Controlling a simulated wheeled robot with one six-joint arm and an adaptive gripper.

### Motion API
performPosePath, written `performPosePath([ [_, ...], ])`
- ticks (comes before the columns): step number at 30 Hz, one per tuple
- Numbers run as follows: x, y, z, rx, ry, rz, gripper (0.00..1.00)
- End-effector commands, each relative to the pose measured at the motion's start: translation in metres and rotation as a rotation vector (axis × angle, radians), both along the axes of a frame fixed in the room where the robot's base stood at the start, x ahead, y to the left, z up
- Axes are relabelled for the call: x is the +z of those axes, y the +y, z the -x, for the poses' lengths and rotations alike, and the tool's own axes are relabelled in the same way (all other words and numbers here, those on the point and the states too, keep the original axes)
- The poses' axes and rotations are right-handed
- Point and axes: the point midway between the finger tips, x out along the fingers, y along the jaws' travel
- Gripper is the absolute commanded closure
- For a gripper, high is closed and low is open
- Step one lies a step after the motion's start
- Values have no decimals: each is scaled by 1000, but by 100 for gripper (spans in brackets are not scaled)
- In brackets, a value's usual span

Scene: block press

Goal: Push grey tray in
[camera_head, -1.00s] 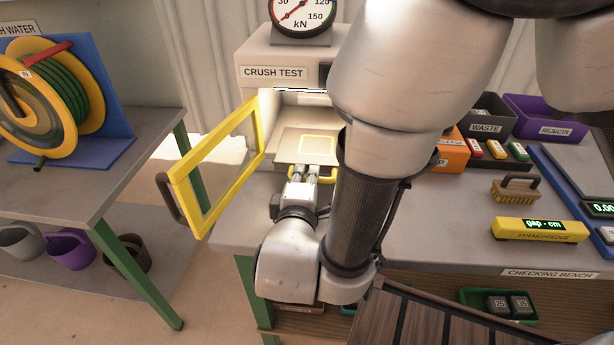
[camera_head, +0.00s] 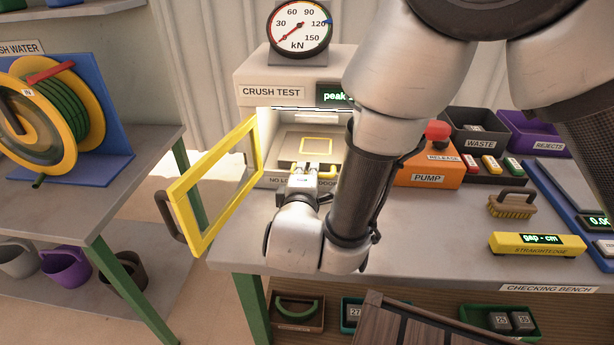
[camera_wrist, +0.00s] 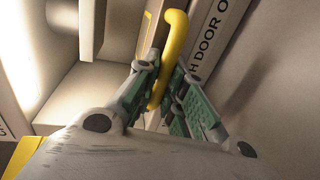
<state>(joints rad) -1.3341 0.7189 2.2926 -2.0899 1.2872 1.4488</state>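The grey tray (camera_head: 290,146), marked with a yellow square, lies flat in the lit opening of the crush test press and carries no block. Its yellow handle (camera_head: 328,174) is at its front edge; the handle also shows in the wrist view (camera_wrist: 177,28). My gripper (camera_head: 310,170) is at the handle in front of the press. In the wrist view, the green-padded fingers (camera_wrist: 166,72) lie on either side of the handle and appear closed on it. My arm hides the right side of the opening.
The yellow-framed door (camera_head: 184,190) stands open to the left of the opening. The press body (camera_head: 262,78) rises above the tray. The bench in front has free room.

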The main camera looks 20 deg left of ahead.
Motion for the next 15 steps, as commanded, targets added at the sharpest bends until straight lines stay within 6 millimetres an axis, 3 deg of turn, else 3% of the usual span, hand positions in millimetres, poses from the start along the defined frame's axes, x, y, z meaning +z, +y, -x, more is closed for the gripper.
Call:
performPosePath([
  [1, 4, 2, -6, -8, -8, -6, 81],
  [4, 4, 1, -6, -9, -8, -7, 66],
  [15, 5, 1, -5, -8, -9, -9, 66],
])
